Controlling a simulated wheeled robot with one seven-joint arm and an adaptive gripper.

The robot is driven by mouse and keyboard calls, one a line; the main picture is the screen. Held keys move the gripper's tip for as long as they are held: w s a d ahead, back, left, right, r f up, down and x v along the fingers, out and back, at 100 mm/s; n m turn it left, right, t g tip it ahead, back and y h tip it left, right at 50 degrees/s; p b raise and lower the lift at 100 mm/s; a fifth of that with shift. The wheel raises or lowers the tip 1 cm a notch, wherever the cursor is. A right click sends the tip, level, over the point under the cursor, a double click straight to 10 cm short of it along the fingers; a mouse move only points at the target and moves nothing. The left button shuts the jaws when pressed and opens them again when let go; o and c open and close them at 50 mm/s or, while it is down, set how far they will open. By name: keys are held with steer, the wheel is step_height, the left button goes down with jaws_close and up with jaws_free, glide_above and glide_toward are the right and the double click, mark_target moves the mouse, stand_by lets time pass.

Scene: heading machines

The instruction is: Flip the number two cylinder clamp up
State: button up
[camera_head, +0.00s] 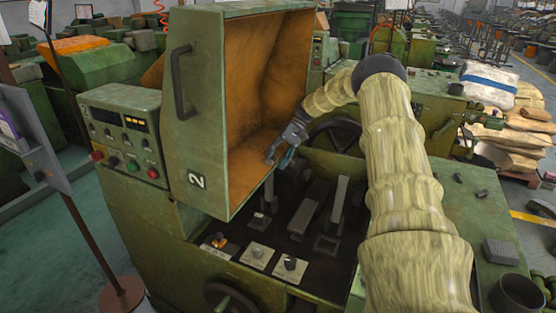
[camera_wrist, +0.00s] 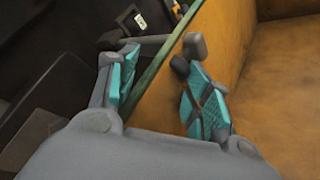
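A green machine cover (camera_head: 200,120) marked "2" stands open, showing its orange inside. Below it, several grey clamp levers stand in the dark machine bed: a narrow upright one (camera_head: 268,192) at left, a wider one (camera_head: 303,216) in the middle and another (camera_head: 340,194) at right. No label shows which is the number two cylinder clamp. My gripper (camera_head: 278,156) is above the left lever, close to the cover's lower opening. In the wrist view my gripper (camera_wrist: 147,54) has its teal-padded fingers apart.
A control box (camera_head: 122,135) with buttons is left of the cover. Knobs on plates (camera_head: 257,255) line the front of the bed. A dark handwheel (camera_head: 335,135) is behind the levers. A dark cup (camera_head: 518,295) and a grey block (camera_head: 500,251) stand at right.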

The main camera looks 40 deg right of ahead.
steer(key=v, duration=0.8)
stand_by(0.4)
steer(key=shift+s, duration=0.15)
